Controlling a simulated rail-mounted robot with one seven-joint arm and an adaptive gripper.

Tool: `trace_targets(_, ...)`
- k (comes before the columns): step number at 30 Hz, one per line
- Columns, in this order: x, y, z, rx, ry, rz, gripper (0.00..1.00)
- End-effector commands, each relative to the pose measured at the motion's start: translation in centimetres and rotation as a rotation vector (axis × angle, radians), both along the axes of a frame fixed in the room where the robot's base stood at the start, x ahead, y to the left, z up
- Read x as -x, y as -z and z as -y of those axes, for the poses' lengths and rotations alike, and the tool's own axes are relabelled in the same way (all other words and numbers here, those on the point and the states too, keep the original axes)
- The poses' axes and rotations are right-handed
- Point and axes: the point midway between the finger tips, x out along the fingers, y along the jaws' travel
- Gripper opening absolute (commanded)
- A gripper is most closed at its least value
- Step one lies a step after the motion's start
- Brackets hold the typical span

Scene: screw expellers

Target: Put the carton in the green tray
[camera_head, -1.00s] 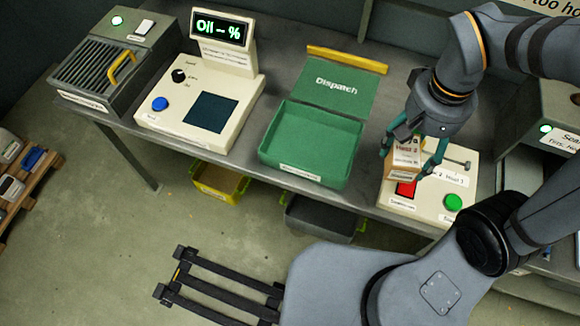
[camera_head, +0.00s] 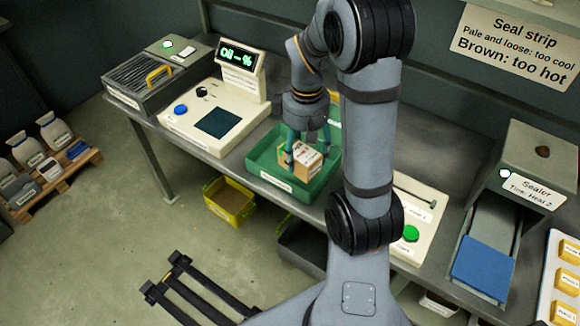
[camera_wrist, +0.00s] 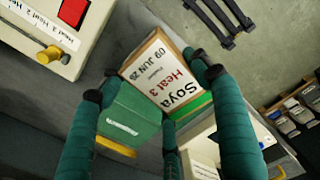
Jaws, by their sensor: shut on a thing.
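The carton (camera_head: 300,160) is a small brown box with a white label. It also shows in the wrist view (camera_wrist: 160,72), where the label reads "Soya Heat 3" and a date. My gripper (camera_head: 306,146) is shut on the carton, with teal fingers on its sides. The green tray (camera_head: 262,178) is on the bench, and the carton is over its right part, within its outline in the head view. I cannot tell whether the carton touches the tray's floor. My arm hides the area right of the tray.
Left of the tray is a cream meter (camera_head: 170,120) with an "Oil – %" display (camera_head: 238,58). Right of my arm are a cream panel with a green button (camera_head: 411,233) and a sealer (camera_head: 540,150). A yellow bin (camera_head: 230,205) is below the bench.

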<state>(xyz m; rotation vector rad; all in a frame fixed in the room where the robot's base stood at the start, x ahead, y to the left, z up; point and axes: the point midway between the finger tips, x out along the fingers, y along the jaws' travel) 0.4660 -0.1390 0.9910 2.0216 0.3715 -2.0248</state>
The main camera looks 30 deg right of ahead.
Motion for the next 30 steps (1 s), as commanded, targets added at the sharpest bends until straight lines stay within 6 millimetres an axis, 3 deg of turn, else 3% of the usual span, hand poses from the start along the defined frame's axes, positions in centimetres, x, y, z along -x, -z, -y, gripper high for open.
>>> trace_targets(1, -0.3, 0.5, 1.9, -0.001, -0.020, -0.003, 0.23)
trace_targets(4, -0.5, 1.4, 4.7, -0.001, -0.078, -0.003, 0.23)
trace_targets(10, -0.6, 2.5, 7.5, -0.002, -0.142, -0.001, 0.23)
trace_targets(14, -2.3, 3.6, 7.1, -0.004, -0.154, -0.002, 0.23)
trace_targets(24, -9.4, 8.1, 4.4, -0.001, -0.151, 0.000, 0.23)
trace_targets(30, -11.2, 9.3, 3.9, -0.001, -0.149, 0.001, 0.23)
